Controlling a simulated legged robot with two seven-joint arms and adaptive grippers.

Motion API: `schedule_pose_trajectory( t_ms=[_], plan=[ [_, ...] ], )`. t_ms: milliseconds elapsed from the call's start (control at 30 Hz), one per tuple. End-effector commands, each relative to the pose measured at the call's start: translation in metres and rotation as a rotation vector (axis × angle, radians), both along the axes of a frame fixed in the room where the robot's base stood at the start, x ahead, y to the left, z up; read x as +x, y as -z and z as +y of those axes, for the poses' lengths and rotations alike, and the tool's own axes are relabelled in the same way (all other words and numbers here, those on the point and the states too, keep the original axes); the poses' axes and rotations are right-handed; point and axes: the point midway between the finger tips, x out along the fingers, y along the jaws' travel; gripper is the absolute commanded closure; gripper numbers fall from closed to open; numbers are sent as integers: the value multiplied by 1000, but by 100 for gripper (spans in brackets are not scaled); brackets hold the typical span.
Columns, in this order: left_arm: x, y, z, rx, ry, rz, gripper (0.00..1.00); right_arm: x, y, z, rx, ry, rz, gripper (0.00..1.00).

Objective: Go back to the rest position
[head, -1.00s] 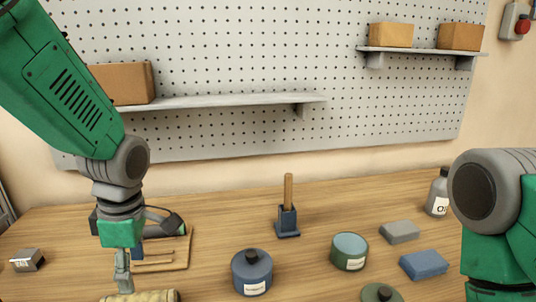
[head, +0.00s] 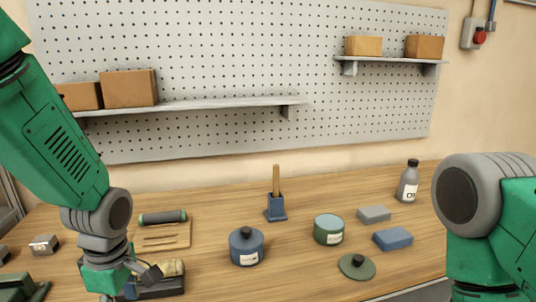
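My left arm comes in from the left, and my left gripper (head: 132,280) hangs low over the table's near left part. Its fingers are partly hidden and blend with a dark tray behind, so I cannot tell whether they are open or shut. My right arm stands at the right edge, and its gripper is below the frame. A blue lidded jar (head: 246,248) and a green open-looking jar (head: 328,230) stand mid-table. A dark green lid (head: 357,267) lies in front of the green jar.
A dark tray (head: 172,290) with something beige lies beside my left gripper. A wooden board (head: 165,237), a blue holder with a stick (head: 276,208), a grey block (head: 373,214), a blue block (head: 393,239) and a bottle (head: 408,184) stand around. The front right table is clear.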

Motion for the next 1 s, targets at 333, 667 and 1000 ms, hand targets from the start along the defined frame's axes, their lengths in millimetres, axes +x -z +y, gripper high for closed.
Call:
schedule_pose_trajectory(
  t_ms=[333,667,1000],
  plan=[
    [-54,105,7,-58,448,37,46,-1,0,0,0,0,1,60],
    [-172,210,21,-100,1125,50,46,0,0,0,0,0,1,60],
    [-241,249,30,-73,1548,49,46,0,12,0,0,0,0,60]
  ],
)
